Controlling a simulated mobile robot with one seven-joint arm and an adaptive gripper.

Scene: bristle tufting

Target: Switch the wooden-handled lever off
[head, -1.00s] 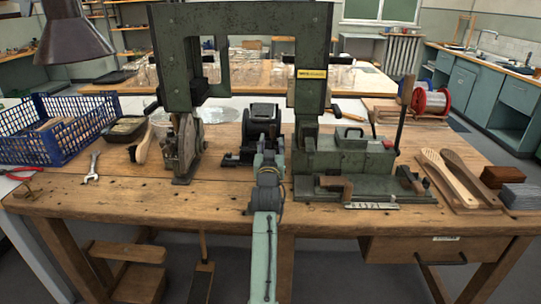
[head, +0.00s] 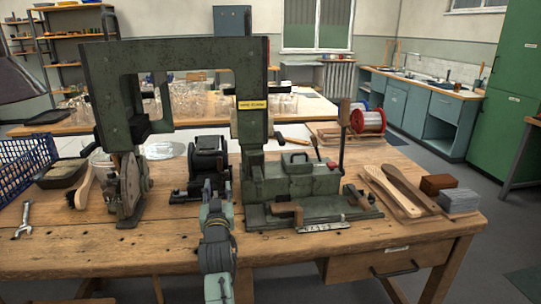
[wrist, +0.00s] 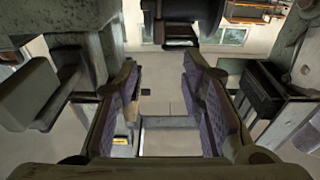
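The wooden-handled lever (head: 344,113) stands upright at the right side of the green machine in the head view. Its handle is brown wood on a dark rod. The green machine (head: 290,180) sits on the workbench, with a tall frame arching to the left. My arm reaches forward from the bottom of the head view, left of the machine's base, with my gripper around its far end, hard to make out there. In the wrist view my gripper (wrist: 165,105) has its two padded fingers wide apart with nothing between them. I cannot pick out the lever in the wrist view.
The wooden workbench (head: 120,250) holds a black motor-like unit (head: 208,160), a blue crate (head: 22,165), a wrench (head: 25,220), brush-shaped wooden pieces (head: 405,190) and two blocks (head: 447,190). A red-rimmed spool (head: 368,121) stands behind the lever. The floor at right is clear.

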